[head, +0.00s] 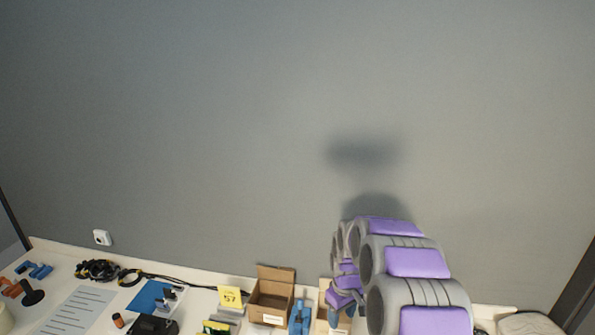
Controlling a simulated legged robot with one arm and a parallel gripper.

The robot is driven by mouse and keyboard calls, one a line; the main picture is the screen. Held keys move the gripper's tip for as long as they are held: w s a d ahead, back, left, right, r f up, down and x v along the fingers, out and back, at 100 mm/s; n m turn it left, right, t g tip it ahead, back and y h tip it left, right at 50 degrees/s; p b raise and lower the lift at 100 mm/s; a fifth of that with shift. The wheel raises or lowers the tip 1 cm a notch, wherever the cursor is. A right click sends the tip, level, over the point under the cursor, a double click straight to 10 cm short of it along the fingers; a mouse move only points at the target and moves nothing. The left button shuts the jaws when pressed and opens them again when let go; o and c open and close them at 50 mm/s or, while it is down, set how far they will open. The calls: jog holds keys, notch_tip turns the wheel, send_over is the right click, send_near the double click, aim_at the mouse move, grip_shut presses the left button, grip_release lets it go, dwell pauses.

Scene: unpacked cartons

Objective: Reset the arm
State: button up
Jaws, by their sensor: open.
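My purple and grey arm rises from the bottom right of the head view and bends over toward the table. My gripper (341,313) shows small and partly hidden beside the arm's nearer links. It is open and points down over a second carton (322,325), which is mostly hidden by the arm. I see nothing held between the fingers.
An open brown carton (271,299) stands left of my gripper, with a blue item (299,318) between the two cartons. A yellow card marked 57 (230,297), black cables (97,270) and a blue sheet (150,297) lie further left. A grey wall (200,120) rises behind.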

jog(key=s+r+m+b, duration=0.1)
jog(key=s+r, duration=0.5)
jog(key=s, duration=0.3)
jog(key=s+r+m, duration=0.2)
jog(key=s+r, duration=0.4)
jog(key=s, duration=0.4)
jog(key=s+r+m+g+b, duration=0.1)
jog(key=s+r+m, duration=0.1)
jog(key=s, duration=2)
jog(key=shift+d+m+g+b, duration=0.2)
jog(key=shift+m+g+b, duration=0.15)
jog(key=shift+m, duration=0.45)
